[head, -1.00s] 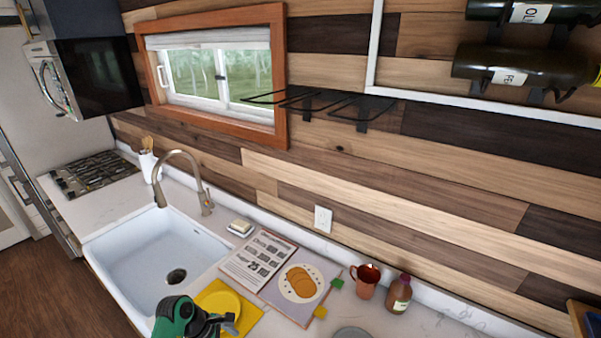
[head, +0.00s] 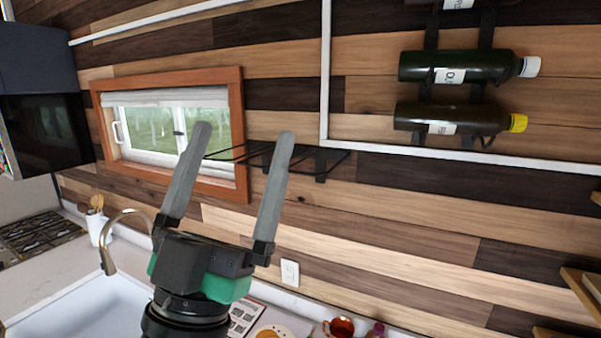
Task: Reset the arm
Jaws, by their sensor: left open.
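My left gripper (head: 240,132) is in the lower left middle of the head view, raised in front of the window and wall. Its two long grey fingers point up and stand wide apart with nothing between them. Its black and green body covers part of the counter and sink edge. My right gripper is not in view.
A black wire rack (head: 270,158) sticks out from the wall behind the fingers. The sink (head: 70,305), faucet (head: 105,255) and open cookbook (head: 243,318) are below. A copper mug (head: 340,327) stands on the counter. Bottles (head: 455,67) hang at upper right.

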